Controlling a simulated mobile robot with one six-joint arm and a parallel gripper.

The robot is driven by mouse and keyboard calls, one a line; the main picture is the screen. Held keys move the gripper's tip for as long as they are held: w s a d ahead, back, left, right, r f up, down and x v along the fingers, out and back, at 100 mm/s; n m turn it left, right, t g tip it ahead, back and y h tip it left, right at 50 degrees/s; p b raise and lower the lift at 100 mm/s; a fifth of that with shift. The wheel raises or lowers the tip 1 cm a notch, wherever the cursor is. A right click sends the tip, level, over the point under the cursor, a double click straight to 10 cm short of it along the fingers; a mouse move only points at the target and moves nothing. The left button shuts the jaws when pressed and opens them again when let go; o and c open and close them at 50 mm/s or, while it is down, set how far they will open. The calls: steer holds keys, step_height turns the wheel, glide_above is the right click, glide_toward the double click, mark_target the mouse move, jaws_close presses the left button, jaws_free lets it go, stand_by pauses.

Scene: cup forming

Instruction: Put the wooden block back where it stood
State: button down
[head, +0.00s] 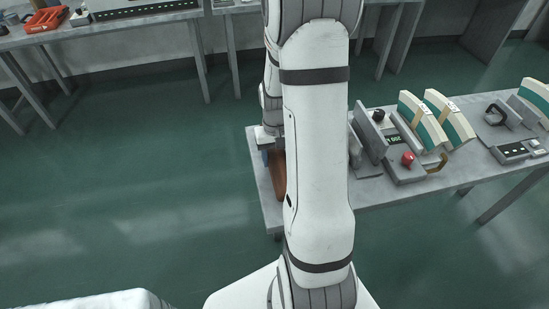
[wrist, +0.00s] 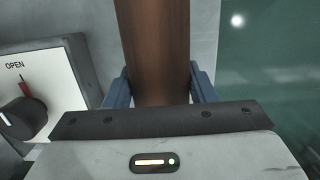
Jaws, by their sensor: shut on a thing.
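The wooden block (wrist: 158,50) is long and dark brown. In the wrist view it runs up from between the two blue fingers of my gripper (wrist: 160,86), which is shut on it. In the head view a brown part of the block (head: 278,176) shows at the left end of the grey table (head: 266,200), beside my white arm. The arm hides most of my gripper there. Whether the block rests on the tabletop or is held just above it, I cannot tell.
A white panel marked OPEN with a dark knob (wrist: 22,116) is close on the left in the wrist view. To the right of my arm, the table carries grey devices, a red button (head: 408,159) and cream-green curved parts (head: 449,118). Green floor lies left of the table.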

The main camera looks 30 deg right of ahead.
steer(key=shift+f, duration=0.2)
steer(key=shift+f, duration=0.1)
steer(key=c, duration=0.6)
jaws_free()
steer(key=r, duration=0.4)
steer(key=w+r, duration=0.1)
steer(key=r, duration=0.6)
steer(key=shift+w+d+r, duration=0.15)
steer(key=shift+r, duration=0.25)
steer(key=s+a+r+n+t, duration=0.1)
steer(key=s+a+r, duration=0.2)
steer(key=s+a, duration=0.1)
steer(key=s+a+r+n+t, duration=0.1)
steer(key=s+a+r, duration=0.2)
steer(key=s+a, duration=0.2)
steer(key=s+a+r+n+t, duration=0.1)
steer(key=s+a+r+t, duration=0.1)
steer(key=s+a, duration=0.2)
steer(key=shift+s+a+r, duration=0.2)
steer(key=shift+s+r, duration=0.1)
steer(key=shift+r, duration=0.1)
